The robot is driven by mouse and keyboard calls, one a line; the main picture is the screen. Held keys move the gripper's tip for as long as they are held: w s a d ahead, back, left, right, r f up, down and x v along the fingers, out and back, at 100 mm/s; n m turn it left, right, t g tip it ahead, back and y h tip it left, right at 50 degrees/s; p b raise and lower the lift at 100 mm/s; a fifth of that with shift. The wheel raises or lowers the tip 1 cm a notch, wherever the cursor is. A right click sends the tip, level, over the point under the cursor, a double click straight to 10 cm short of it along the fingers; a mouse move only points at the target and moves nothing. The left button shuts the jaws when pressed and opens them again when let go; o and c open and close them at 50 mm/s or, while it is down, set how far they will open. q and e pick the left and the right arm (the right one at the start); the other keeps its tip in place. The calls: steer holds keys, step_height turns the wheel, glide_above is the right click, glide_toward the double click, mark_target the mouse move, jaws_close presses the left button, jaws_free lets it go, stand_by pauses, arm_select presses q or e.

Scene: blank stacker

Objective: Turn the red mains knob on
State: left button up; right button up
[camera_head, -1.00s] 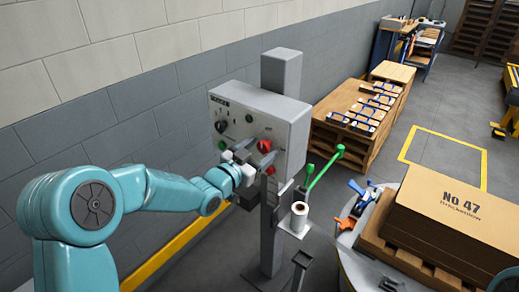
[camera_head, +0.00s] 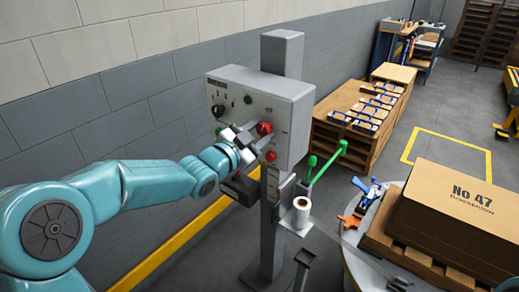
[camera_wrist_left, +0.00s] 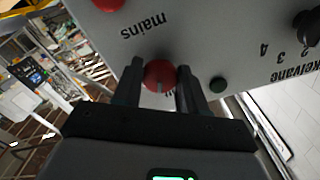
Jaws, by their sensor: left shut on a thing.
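The red mains knob (camera_wrist_left: 160,76) sits on the front of the grey control box (camera_head: 290,108), under the printed word "mains" in the left wrist view. My left gripper (camera_wrist_left: 160,88) has one finger on each side of the knob and is shut on it. In the head view my left gripper (camera_head: 253,138) is at the box front, and the red knob (camera_head: 264,128) shows partly beside its fingers. A pale mark on the knob shows in the wrist view. My right gripper is not in view.
A second red button (camera_head: 270,156) is below the knob, and a black selector (camera_head: 217,110) is at the box's left. A cardboard stack (camera_head: 450,215) stands at right.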

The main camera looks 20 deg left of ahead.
arm_select(q)
steer(key=m+b, duration=0.4)
steer(key=b, duration=0.1)
steer(key=m+b, duration=0.2)
steer(key=shift+f+m, duration=0.25)
steer(key=shift+m, duration=0.05)
steer(key=m+b, duration=0.2)
steer(key=m, duration=0.1)
steer(key=shift+r+b, duration=0.1)
steer(key=shift+b, duration=0.25)
steer(key=shift+m+b, duration=0.8)
steer(key=shift+m, duration=1.3)
steer(key=o, duration=1.1)
steer(key=shift+s, duration=0.1)
steer(key=shift+c, duration=0.2)
steer(key=shift+r, duration=0.15)
steer(key=v, duration=1.6)
steer(key=shift+s+r, duration=0.1)
steer(key=shift+s, duration=0.05)
